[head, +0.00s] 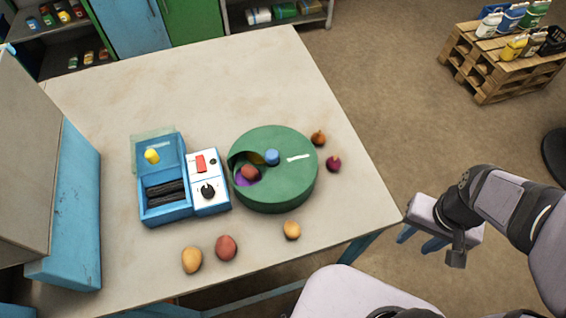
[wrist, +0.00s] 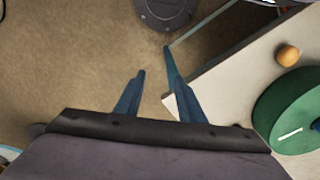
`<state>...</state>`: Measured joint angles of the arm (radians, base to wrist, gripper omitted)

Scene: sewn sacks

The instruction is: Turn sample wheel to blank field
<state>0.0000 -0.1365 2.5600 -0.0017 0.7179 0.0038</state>
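The sample wheel (head: 285,186) is a thick green disc lying on the table, with a blue knob (head: 272,157) at its middle and a short white mark on its top at the right. An opening in its top at the left shows a purple field (head: 243,181) with a reddish round item (head: 250,172) in it. The wheel's edge also shows at the right of the wrist view (wrist: 280,112). My gripper (head: 422,243) is off the table's right edge, apart from the wheel. In the wrist view its two blue fingers (wrist: 154,65) are apart with nothing between them.
A blue machine (head: 165,213) with a white panel, red switch and black dial stands left of the wheel. Several potatoes and onions lie loose around the wheel. A tall blue and grey cabinet (head: 70,205) stands at the left. The back of the table (head: 220,80) is clear.

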